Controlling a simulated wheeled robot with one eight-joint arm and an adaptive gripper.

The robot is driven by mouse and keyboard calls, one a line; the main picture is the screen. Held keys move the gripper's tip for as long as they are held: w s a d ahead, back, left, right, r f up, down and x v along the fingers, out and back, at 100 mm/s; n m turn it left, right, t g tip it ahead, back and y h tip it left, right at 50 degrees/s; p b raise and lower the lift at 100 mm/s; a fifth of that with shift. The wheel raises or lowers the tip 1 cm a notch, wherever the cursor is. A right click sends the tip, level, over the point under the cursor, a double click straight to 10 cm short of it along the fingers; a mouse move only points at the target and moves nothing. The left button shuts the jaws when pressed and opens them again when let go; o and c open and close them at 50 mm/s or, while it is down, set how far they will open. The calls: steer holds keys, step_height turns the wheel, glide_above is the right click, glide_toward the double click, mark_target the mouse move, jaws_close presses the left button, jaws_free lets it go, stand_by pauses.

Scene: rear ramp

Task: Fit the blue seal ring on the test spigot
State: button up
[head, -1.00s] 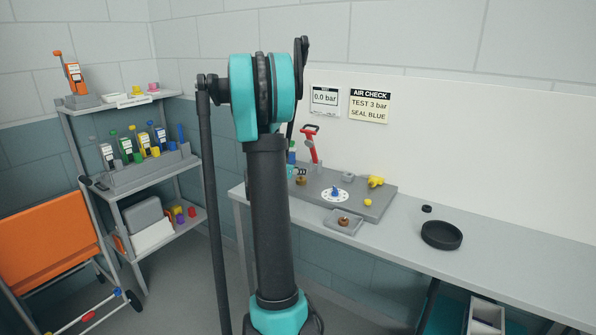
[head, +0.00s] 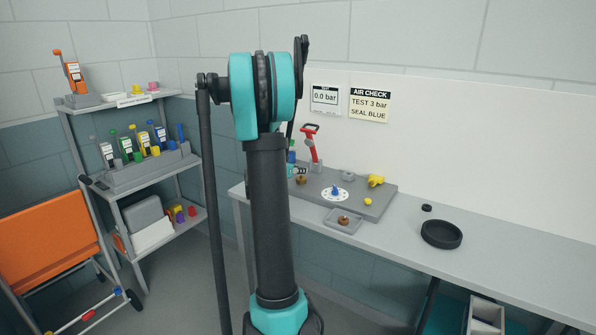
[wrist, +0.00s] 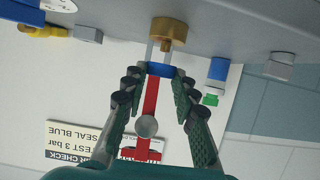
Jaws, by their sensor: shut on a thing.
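My gripper (wrist: 159,72) is shut on the blue seal ring (wrist: 160,70), which shows as a blue band between the fingertips in the wrist view. The brass test spigot (wrist: 168,30) is just beyond the ring, with two pale strips between them. The ring appears apart from the brass part. In the head view, the likely same brass spigot (head: 301,180) stands at the left of the grey bench plate (head: 375,210). My arm hides most of my gripper there; only a small teal part shows beside the spigot.
A red-handled tool (head: 312,143) stands behind the spigot. The plate also holds a white dial with a blue centre (head: 335,194) and a yellow fitting (head: 375,181). A black dish (head: 441,235) lies farther right.

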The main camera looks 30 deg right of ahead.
steer(key=shift+f, duration=1.2)
steer(key=o, duration=0.9)
steer(key=v, duration=1.2)
steer(key=shift+s, duration=0.1)
